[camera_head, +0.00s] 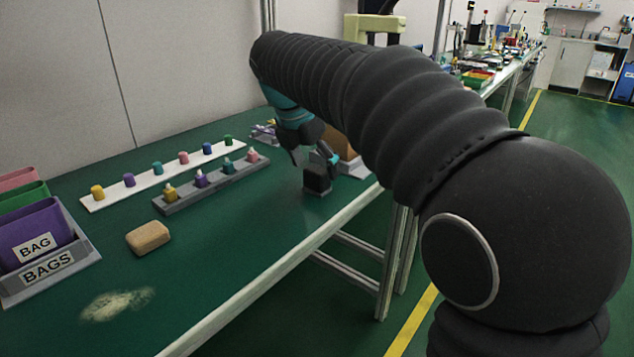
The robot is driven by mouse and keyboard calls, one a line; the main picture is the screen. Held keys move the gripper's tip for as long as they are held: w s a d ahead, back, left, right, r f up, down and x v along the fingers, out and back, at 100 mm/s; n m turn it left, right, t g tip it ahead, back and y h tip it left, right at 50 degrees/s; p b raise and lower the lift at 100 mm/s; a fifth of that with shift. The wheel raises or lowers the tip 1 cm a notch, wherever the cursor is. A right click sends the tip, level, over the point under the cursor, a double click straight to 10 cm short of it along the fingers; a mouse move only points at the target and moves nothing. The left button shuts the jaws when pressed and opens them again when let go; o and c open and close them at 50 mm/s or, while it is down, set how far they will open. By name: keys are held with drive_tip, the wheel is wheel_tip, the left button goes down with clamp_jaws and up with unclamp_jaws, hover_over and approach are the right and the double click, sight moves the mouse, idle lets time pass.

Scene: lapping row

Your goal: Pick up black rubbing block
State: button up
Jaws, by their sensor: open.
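The black rubbing block (317,181) stands on the green bench top near its front edge. My gripper (313,158) is just above and behind the block, pointing down toward it. Its jaws are open and hold nothing. My black-sleeved arm hides part of the area behind the gripper, and I cannot tell whether a finger touches the block.
A tan block (148,237) lies to the left. A grey rack (212,184) with small bottles and a white strip (163,174) with coloured caps lie behind it. A brown block (340,143) sits right behind the gripper. A bag holder (48,275) stands far left.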

sight(320, 169)
drive_tip(key=shift+x, duration=1.05)
drive_tip(key=c, duration=1.3)
drive_tip(key=shift+r, duration=0.5)
drive_tip(key=r, duration=0.3)
drive_tip(key=shift+s+d+r+p, duration=0.1)
drive_tip(key=shift+d+r+p, duration=0.2)
drive_tip(key=shift+r+p, duration=0.1)
drive_tip(key=s+d+r, duration=0.1)
drive_tip(key=d+r, duration=0.1)
drive_tip(key=d, duration=0.1)
drive_tip(key=s+d+r, duration=0.2)
drive_tip(key=d, duration=0.1)
drive_tip(key=s+d+r, duration=0.1)
drive_tip(key=d+r, duration=0.1)
drive_tip(key=d, duration=0.2)
drive_tip(key=shift+s+r, duration=0.1)
drive_tip(key=shift+s, duration=0.2)
